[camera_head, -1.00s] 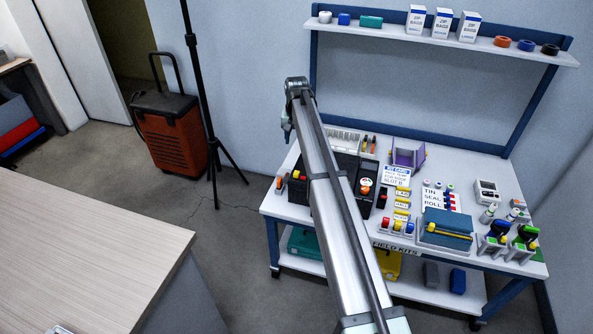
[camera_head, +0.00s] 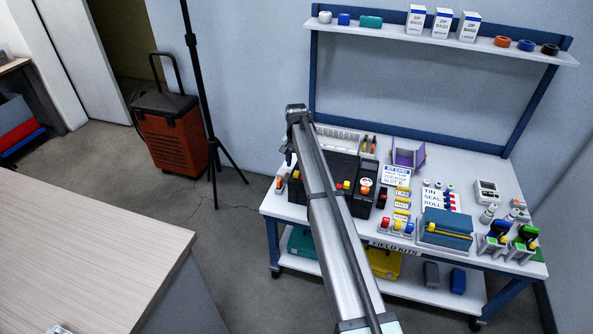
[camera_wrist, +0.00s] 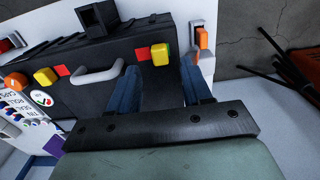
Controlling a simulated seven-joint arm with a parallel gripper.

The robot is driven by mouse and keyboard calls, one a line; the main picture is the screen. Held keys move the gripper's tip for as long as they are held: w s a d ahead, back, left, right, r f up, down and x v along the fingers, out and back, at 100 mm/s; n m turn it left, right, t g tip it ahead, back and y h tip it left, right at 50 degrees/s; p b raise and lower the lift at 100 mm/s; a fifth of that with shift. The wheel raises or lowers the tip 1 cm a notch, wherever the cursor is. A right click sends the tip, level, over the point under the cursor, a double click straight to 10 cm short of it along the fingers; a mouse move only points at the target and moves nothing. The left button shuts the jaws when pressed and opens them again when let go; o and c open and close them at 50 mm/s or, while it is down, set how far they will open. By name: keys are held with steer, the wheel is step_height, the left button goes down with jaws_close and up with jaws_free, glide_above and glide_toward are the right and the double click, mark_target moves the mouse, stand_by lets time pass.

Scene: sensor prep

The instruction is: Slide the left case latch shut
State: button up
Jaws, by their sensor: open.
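The black case (camera_head: 340,170) stands at the left of the workbench, partly behind my arm. In the wrist view the case (camera_wrist: 95,105) shows a grey handle (camera_wrist: 98,75) between two yellow latches, each with a red mark on its handle side. The yellow latch beside the bench end (camera_wrist: 160,54) is the left one (camera_head: 295,174) in the head view; the other latch (camera_wrist: 45,76) lies beyond the handle. My gripper (camera_wrist: 159,68) is open and empty. Its two blue fingers appear on either side of the left latch; contact cannot be told.
An orange-knobbed fixture (camera_wrist: 202,38) is close to the right finger in the wrist view. A card (camera_head: 398,177), a blue box (camera_head: 445,230) and several small items fill the bench to the right. A tripod (camera_head: 207,110) and red trolley (camera_head: 170,135) stand left on the floor.

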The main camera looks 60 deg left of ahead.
mark_target(296, 172)
steer(key=shift+f, duration=2.15)
steer(key=shift+c, duration=0.2)
jaws_close()
